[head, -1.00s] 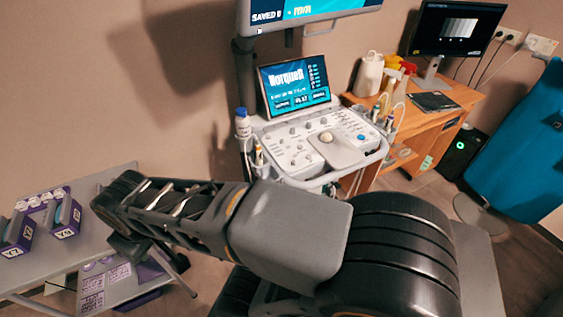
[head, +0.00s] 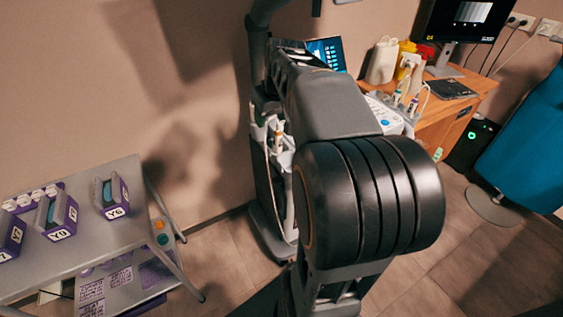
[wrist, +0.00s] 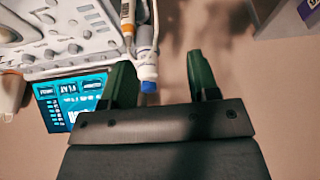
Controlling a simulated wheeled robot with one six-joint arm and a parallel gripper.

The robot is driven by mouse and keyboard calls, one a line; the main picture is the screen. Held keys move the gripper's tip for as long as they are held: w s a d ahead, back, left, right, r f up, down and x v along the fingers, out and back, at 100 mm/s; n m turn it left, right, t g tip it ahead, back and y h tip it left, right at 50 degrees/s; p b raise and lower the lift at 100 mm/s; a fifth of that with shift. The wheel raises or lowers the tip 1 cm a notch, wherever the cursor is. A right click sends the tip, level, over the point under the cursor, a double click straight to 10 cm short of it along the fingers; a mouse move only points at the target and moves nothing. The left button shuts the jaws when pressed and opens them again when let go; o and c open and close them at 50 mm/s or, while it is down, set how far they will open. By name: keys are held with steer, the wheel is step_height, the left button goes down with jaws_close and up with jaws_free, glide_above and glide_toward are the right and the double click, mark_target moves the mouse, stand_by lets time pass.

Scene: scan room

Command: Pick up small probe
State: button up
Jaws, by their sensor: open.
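My gripper (wrist: 161,60) is open in the wrist view, its two dark green fingers apart. A slim white probe with an orange band (wrist: 128,22) stands at the console's side, beyond the left finger. In the head view the orange-banded probe (head: 278,137) sits in a holder left of the console, below my arm. Two more probes (head: 396,97) (head: 413,103) stand in the right holder. I cannot tell which is the small one. My gripper is hard to make out there.
The ultrasound console (wrist: 75,28) and its touch screen (wrist: 78,103) lie left of my gripper. A metal cart (head: 100,245) with purple labelled boxes (head: 115,205) stands at the left. A wooden desk (head: 455,105) is at the right. Open floor lies in front.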

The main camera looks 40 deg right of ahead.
steer(key=b, duration=0.1)
glide_toward(279, 131)
steer(key=b+x, duration=0.1)
steer(key=x, duration=0.4)
steer(key=shift+a+f, duration=0.1)
steer(key=shift+a, duration=0.05)
steer(key=shift+b+x, duration=0.3)
steer(key=shift+x, duration=2.9)
jaws_close()
